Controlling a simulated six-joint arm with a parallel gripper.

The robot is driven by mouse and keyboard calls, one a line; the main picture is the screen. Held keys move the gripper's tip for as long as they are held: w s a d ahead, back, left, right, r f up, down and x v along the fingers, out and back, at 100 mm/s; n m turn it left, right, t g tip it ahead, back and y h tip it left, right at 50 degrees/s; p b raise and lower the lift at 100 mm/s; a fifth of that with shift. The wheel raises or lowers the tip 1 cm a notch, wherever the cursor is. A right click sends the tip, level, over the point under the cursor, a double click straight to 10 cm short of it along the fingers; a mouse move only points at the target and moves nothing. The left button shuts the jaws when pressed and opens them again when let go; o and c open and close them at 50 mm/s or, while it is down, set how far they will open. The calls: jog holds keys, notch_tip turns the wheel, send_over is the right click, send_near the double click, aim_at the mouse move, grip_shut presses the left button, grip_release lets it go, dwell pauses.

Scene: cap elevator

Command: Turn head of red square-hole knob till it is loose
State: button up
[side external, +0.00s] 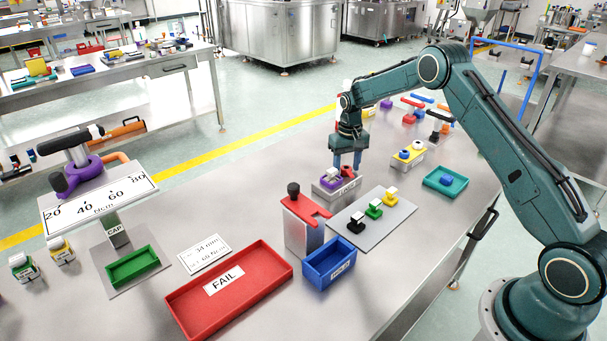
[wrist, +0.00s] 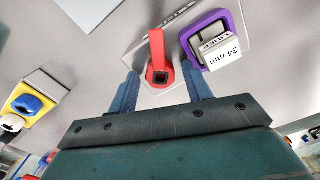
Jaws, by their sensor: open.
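The red square-hole knob (wrist: 158,50) shows in the wrist view as a round head with a dark square hole and a straight red bar pointing up the picture. It sits on a grey block and also shows in the side view (side external: 347,172), partly hidden by my gripper. My gripper (wrist: 160,71) is open, with its blue fingers on either side of the knob's head and a gap visible on both sides. In the side view my gripper (side external: 347,164) points down over the block; I cannot tell the exact fingertip height.
A purple square holder (wrist: 187,48) with a white "34 mm" liner piece stands right beside the knob, close to my right finger. A red-topped stand (side external: 303,208), a grey plate (side external: 346,222) with small coloured pieces, a blue bin (side external: 329,262) and a yellow-topped block (side external: 407,158) are nearby.

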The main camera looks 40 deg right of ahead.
jog(key=m, duration=1)
notch_tip(320, 180, up, 14)
jog(key=s+a+r+n+t, duration=0.1)
jog(key=s+a+r+n, duration=0.1)
jog(key=s+a+r, duration=0.2)
jog(key=s+a+r+n+t, duration=0.1)
jog(key=s+a+r, duration=0.3)
jog(key=r, duration=0.5)
jog(key=shift+s+a+r+n, duration=0.15)
jog(key=shift+s+r+n, duration=0.2)
jog(key=shift+s+n, duration=0.65)
jog(key=shift+s, duration=0.2)
dwell(0.3)
